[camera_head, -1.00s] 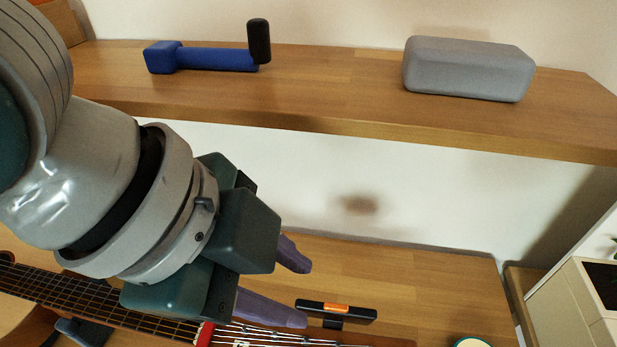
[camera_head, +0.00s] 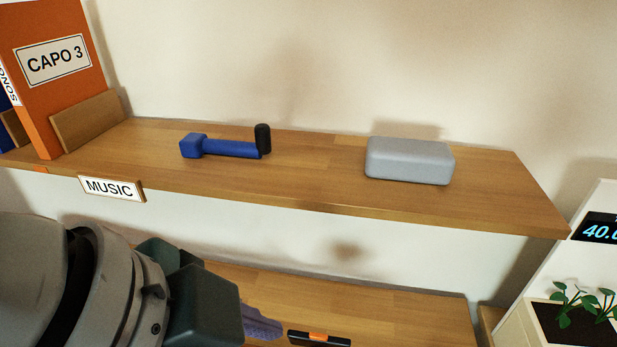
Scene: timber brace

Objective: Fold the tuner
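The likely tuner, a small black bar with an orange part (camera_head: 319,337), is at the bottom edge of the head view. Its lower part and whatever it is fixed to are cut off. My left gripper (camera_head: 258,337) comes in from the lower left. One purple finger shows just left of the black bar, with a small gap between them in the picture. The other finger is below the frame. The visible finger still sits at the outer side of the gripper body, and nothing shows held. My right gripper is out of view.
A wooden shelf (camera_head: 290,188) spans above. It bears a blue tool with a black knob (camera_head: 225,148), a grey box (camera_head: 409,160) and an orange book (camera_head: 58,75). A planter (camera_head: 572,318) and a display panel (camera_head: 597,228) stand at the right. The lower wooden surface (camera_head: 410,315) has bare room.

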